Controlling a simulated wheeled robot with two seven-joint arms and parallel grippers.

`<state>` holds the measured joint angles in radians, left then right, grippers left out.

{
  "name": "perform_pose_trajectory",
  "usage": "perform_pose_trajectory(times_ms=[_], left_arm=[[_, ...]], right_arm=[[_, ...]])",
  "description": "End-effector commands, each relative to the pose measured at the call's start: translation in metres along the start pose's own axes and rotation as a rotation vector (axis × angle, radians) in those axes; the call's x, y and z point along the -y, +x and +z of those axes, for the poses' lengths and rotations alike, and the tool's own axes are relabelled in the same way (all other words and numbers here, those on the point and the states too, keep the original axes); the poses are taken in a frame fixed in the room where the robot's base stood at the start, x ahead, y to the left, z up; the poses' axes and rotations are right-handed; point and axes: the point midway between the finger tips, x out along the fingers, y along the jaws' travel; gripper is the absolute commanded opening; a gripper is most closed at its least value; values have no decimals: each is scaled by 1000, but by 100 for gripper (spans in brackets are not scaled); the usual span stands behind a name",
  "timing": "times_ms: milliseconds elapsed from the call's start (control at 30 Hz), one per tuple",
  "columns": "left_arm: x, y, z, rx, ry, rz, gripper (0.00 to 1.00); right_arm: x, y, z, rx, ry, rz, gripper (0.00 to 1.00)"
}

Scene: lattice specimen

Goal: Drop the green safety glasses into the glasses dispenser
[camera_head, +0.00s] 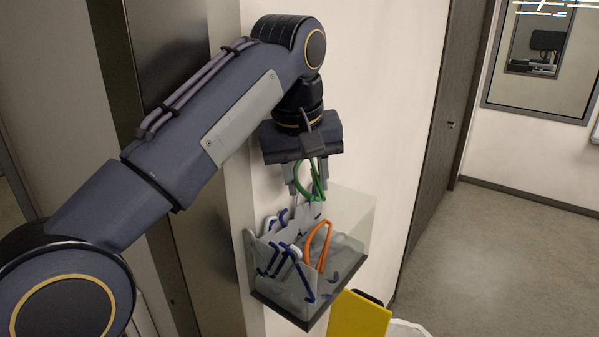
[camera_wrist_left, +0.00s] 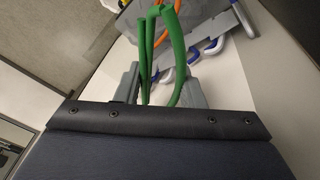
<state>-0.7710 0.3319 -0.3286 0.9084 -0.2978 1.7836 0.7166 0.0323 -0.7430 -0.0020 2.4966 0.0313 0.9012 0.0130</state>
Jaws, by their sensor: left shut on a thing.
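The green safety glasses (camera_head: 309,181) hang from my left gripper (camera_head: 308,180), which is shut on them. In the left wrist view the green glasses (camera_wrist_left: 172,45) stand out between the fingers of the left gripper (camera_wrist_left: 160,85). The glasses dispenser (camera_head: 352,225) is a clear open-topped box on the wall, directly below the left gripper. It holds orange glasses (camera_head: 318,243) and several blue and white ones (camera_head: 284,262). The lower end of the green glasses is close above the dispenser; whether it touches anything is unclear. My right gripper is out of view.
A yellow object (camera_head: 358,316) and a white rounded rim (camera_head: 408,329) are below the dispenser at the right. A white wall is behind the dispenser. A dark door (camera_head: 445,120) is to the right, and the floor (camera_head: 495,260) there is clear.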

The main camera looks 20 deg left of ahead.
Motion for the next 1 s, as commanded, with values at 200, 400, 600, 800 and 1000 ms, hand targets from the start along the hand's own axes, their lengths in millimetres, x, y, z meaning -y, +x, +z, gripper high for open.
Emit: perform_pose_trajectory(times_ms=[200, 400, 600, 800, 1000], left_arm=[[0, 0, 0, 0, 0, 0, 43], [0, 0, 0, 0, 0, 0, 61], [0, -1, 0, 0, 0, 0, 61], [-1, -15, -1, -2, 0, 1, 61], [-1, -41, -1, -2, 0, 0, 61]], right_arm=[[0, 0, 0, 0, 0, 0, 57], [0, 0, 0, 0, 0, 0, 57], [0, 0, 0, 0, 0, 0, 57], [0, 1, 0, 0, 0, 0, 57], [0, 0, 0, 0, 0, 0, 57]])
